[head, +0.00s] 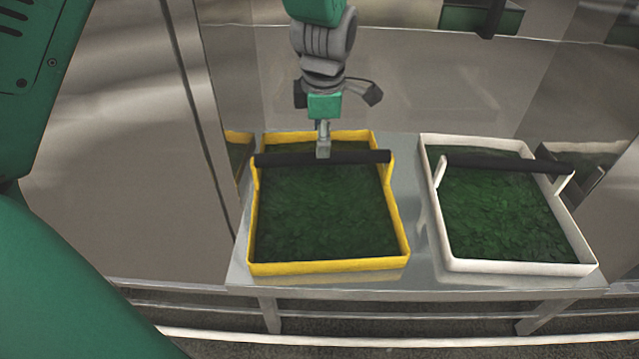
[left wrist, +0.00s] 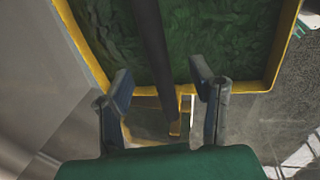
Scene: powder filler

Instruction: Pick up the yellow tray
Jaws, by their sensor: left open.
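The yellow tray (head: 330,267) sits on a metal stand at the middle of the head view, filled with dark green leafy material. A black handle bar (head: 360,157) spans it between two yellow uprights. My left gripper (head: 323,152) comes down from above at the bar. In the left wrist view, the open fingers (left wrist: 160,76) lie on either side of the black bar (left wrist: 150,45), with a gap to each finger. The tray's yellow rim (left wrist: 85,62) shows beyond them. My right gripper is in neither view.
A white tray (head: 520,267) with similar green contents and a black bar stands to the right on the same metal stand (head: 418,282). A narrow strip of bare metal separates the trays. Shiny metal walls (head: 420,85) rise behind them.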

